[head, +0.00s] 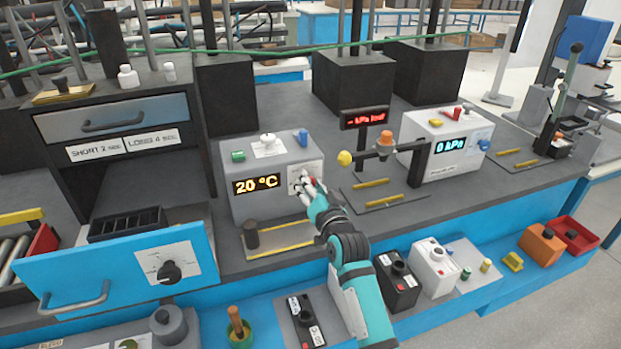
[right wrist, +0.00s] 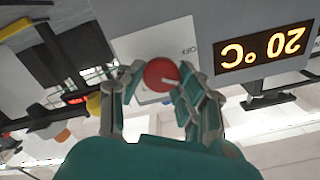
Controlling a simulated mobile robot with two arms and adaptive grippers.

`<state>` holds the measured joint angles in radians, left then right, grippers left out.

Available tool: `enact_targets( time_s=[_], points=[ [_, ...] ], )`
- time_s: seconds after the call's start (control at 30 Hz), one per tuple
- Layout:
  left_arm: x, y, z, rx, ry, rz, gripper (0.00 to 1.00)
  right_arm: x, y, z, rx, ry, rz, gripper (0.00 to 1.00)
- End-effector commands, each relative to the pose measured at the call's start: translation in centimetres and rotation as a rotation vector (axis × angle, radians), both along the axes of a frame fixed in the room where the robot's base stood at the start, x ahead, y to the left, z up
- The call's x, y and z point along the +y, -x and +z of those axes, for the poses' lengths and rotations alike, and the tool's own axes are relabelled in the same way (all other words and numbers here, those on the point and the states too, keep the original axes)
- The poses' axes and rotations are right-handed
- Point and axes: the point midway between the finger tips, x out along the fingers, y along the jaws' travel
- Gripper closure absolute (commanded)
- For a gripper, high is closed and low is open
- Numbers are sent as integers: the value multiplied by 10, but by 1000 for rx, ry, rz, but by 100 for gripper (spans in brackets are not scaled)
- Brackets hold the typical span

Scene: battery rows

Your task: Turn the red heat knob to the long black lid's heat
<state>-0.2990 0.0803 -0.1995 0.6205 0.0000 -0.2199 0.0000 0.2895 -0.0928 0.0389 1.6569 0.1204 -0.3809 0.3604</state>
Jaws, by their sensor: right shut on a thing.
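The red heat knob (right wrist: 161,75) sits on the front of a grey box (head: 277,203) whose display (head: 257,184) reads 20 °C. In the right wrist view the knob is between the fingers of my right gripper (right wrist: 155,92), which is shut on it. A white pointer line shows on the knob's face. In the head view my right gripper (head: 308,190) covers most of the knob and part of its white dial plate. I cannot make out a long black lid. My left gripper is not in view.
A label "SHORT 2" (head: 95,152) is beside the long label. An open blue drawer (head: 100,278) with a black knob (head: 169,271) juts out at the left. A white kPa unit (head: 440,150) stands right of the heat box, past a yellow ball (head: 345,158).

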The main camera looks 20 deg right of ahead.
Motion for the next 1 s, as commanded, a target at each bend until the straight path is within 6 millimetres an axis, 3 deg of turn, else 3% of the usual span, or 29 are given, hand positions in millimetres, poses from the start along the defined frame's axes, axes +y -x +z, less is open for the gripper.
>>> enact_targets(
  time_s=[0.4, 0.93, 0.97, 1.0],
  points=[
    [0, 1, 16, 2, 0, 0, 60, -1, 0, 0, 6, -190, -1, 97],
    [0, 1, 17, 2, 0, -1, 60, -1, 0, 0, 6, -214, -1, 97],
    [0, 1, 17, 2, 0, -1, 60, -1, 0, 0, 6, -214, -1, 63],
    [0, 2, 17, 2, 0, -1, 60, -1, 0, 0, 6, -214, -1, 57]
  ],
)
